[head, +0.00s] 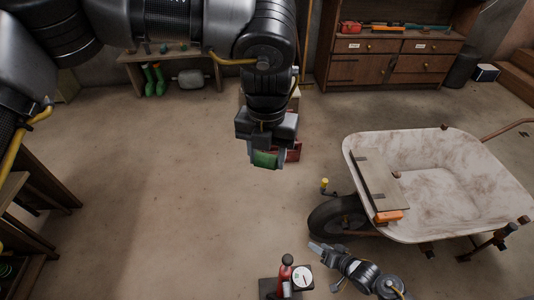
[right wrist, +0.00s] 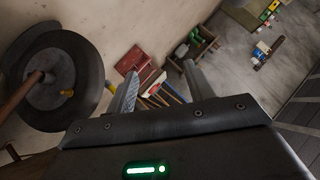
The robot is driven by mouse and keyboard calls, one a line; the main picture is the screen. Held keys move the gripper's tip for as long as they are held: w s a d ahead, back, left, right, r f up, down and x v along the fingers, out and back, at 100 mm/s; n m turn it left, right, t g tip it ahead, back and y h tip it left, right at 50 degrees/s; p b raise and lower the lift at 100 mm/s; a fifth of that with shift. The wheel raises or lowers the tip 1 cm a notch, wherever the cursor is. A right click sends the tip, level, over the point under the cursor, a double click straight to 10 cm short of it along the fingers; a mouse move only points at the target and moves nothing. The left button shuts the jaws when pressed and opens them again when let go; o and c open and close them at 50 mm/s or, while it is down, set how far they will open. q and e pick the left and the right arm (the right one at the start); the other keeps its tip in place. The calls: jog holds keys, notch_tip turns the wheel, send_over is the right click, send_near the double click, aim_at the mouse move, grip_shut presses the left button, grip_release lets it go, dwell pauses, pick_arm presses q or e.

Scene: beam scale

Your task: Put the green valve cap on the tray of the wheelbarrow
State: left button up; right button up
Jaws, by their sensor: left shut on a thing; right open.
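The green valve cap (head: 264,160) is between the fingers of my left gripper (head: 266,154), which is shut on it and holds it up in the air at the middle of the head view. The wheelbarrow stands at the right; its pale, rust-stained tray (head: 440,188) is to the right of my left gripper, apart from it. My right gripper (head: 318,248) is low, near the wheelbarrow's front wheel (head: 335,215). In the right wrist view its fingers (right wrist: 160,88) are apart with nothing held between them.
A board (head: 376,184) and an orange block (head: 389,216) are at the tray's left end. A yellow-topped piece (head: 325,184) shows by the wheel. A red pump with a gauge (head: 287,274) stands at the bottom. A red thing (head: 293,151) is partly hidden behind my left gripper.

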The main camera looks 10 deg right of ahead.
jog(key=s+f+g+h, duration=0.3)
jog(key=s+f+g, duration=0.2)
jog(key=s+f, duration=1.25)
jog(key=s+d+f+n+g+h, duration=0.1)
jog(key=s+d+f+n+g, duration=0.1)
jog(key=s, duration=0.6)
jog(key=s+d+f+n+g+h, duration=0.2)
jog(key=s+d+f+n, duration=0.1)
jog(key=s, duration=0.6)
jog(key=shift+s+d+f, duration=0.15)
jog(key=shift+s+f, duration=0.15)
jog(key=shift+f, duration=0.6)
